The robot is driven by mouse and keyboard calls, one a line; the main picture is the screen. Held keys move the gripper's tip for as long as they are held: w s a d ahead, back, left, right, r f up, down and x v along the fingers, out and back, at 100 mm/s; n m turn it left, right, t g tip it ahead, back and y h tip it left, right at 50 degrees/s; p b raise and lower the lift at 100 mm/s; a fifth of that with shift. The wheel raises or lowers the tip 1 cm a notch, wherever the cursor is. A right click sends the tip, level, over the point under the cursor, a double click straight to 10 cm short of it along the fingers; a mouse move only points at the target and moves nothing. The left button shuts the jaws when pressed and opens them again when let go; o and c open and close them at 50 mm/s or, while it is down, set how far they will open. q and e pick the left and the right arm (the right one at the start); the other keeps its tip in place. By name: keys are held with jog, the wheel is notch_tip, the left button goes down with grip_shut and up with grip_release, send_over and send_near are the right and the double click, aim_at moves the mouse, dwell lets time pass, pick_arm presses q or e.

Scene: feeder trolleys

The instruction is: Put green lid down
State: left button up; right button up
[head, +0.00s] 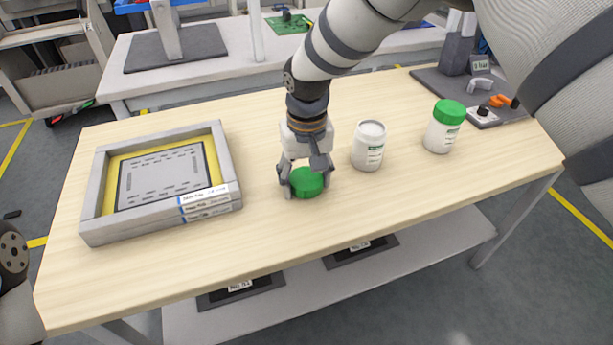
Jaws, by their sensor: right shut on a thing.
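My right gripper (304,184) points down over the middle of the wooden table. Its fingers are shut on a green lid (308,183), which is at or just above the table top; I cannot tell whether it touches. A white jar without a lid (367,147) stands upright just right of the gripper. A second white jar (441,133) with a green lid on it (449,111) stands further right. My left gripper does not show.
A grey-framed tray (91,222) with a yellow inner border lies on the left of the table (270,240). A dark mat (425,80) with small tools and an orange item (499,100) is at the back right. The front middle of the table is clear.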

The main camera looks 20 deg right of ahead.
aim_at(307, 180)
jog(key=o, duration=1.2)
jog(key=shift+s+f, duration=0.1)
jog(key=shift+f, duration=0.25)
jog(key=shift+o, duration=0.4)
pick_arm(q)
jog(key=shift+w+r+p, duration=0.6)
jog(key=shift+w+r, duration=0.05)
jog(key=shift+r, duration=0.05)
pick_arm(e)
notch_tip(307, 180, up, 13)
jog(key=shift+s+r, duration=0.15)
jog(key=shift+r, duration=0.05)
